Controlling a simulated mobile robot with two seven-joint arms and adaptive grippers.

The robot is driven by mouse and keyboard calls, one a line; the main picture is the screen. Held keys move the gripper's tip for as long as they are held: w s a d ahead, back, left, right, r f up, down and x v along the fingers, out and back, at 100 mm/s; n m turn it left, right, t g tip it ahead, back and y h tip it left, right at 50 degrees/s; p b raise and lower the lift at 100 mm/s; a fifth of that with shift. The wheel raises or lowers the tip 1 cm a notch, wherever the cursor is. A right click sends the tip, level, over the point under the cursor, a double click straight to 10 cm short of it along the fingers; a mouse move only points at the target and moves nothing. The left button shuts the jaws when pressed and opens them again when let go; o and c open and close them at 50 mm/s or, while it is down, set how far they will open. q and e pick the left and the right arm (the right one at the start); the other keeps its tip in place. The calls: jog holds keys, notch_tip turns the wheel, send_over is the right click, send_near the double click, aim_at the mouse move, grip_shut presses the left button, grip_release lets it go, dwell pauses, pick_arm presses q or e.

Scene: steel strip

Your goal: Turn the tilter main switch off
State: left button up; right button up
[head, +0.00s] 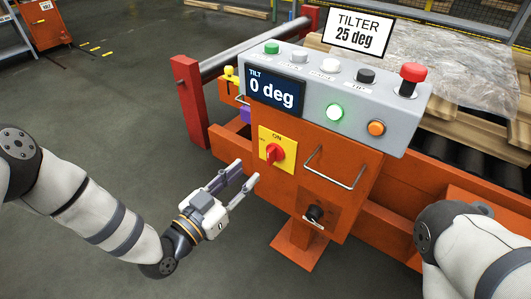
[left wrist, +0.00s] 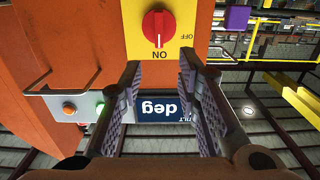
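The tilter main switch is a red rotary knob (head: 275,153) on a yellow plate (head: 264,137) on the front of the orange pedestal. In the left wrist view, which is upside down, the knob (left wrist: 159,27) has its white mark pointing at ON; OFF is printed to one side. My left gripper (head: 247,175) is open and empty, in front of and slightly below the switch in the head view. Its two fingers (left wrist: 159,70) are apart, not touching the knob. My right arm shows at the lower right; its gripper is out of view.
A grey console (head: 340,95) above carries buttons, a lit green lamp (head: 335,112), a red mushroom button (head: 412,74) and a display (head: 273,90) reading 0 deg. Floor at left is clear.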

aim_at(268, 153)
pick_arm(q)
jog(key=b+x, duration=0.1)
jog(key=x, duration=0.8)
jog(key=shift+w+d+f+b, duration=0.1)
jog(key=shift+d+b, duration=0.05)
jog(key=shift+b, duration=0.2)
jog(key=shift+c, duration=0.6)
grip_shut()
